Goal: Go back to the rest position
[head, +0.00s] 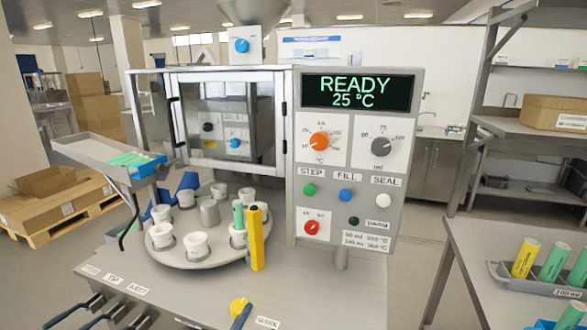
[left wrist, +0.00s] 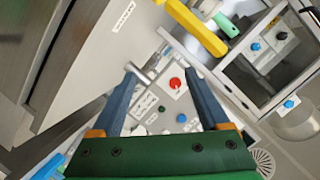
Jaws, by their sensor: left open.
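My left gripper (left wrist: 160,67) shows in the left wrist view, with two blue fingers spread apart and nothing held between them. Its fingers point toward the control panel (left wrist: 160,108), which has a red knob (left wrist: 177,84). My right gripper is in neither view. The machine's display (head: 357,92) reads READY 25 °C. A round turntable (head: 205,262) carries several white cups and a green tube (head: 238,215). A yellow upright bar (head: 256,240) stands at its front right.
A sloped tray (head: 90,145) with green tubes is at the left. A side table (head: 480,240) at the right has a tray (head: 500,268) of yellow and green tubes. A yellow and blue piece (head: 239,307) is at the bottom edge, unclear. The bench front is mostly clear.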

